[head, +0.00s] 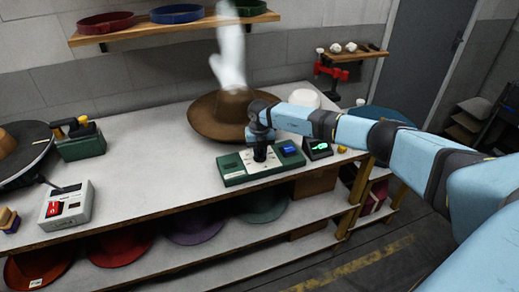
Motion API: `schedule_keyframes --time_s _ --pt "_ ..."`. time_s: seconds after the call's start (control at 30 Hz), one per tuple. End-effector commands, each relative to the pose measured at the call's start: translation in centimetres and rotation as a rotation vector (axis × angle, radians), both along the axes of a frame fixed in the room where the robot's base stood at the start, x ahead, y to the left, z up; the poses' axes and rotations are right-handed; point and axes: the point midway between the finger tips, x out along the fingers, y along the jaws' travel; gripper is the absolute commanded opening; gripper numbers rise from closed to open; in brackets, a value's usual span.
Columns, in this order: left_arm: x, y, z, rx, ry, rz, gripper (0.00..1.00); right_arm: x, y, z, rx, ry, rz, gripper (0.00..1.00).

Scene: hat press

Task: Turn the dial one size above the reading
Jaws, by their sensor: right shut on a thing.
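A green control box (233,174) with a pale top plate sits near the front edge of the table, right of the middle. My right gripper (260,151) points down over this plate and is shut on the dark dial (259,155). The gripper hides much of the dial, and its marks are too small to read. My left gripper is not in view.
A brown hat (214,116) sits close behind the box, under white steam (231,60). The white table (150,165) is clear between.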

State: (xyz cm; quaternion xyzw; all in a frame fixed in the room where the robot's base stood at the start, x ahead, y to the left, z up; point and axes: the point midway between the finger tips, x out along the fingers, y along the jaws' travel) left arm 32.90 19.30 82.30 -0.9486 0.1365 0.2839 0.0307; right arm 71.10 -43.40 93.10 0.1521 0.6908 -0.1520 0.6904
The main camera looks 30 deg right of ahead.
Motion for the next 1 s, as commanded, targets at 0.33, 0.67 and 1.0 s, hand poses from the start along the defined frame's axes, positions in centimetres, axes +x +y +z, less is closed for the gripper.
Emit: schedule_keyframes --time_s 0.33,0.67,1.0 --pt "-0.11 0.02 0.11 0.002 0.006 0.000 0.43 0.03 -0.06 0.08 0.000 -0.001 -0.094 0.00" --pt "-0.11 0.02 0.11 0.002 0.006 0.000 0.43 0.03 -0.06 0.06 0.000 -0.001 -0.101 0.00" --pt "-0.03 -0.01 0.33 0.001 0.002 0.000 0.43 0.01 -0.05 0.04 0.000 -0.001 -0.100 0.45"
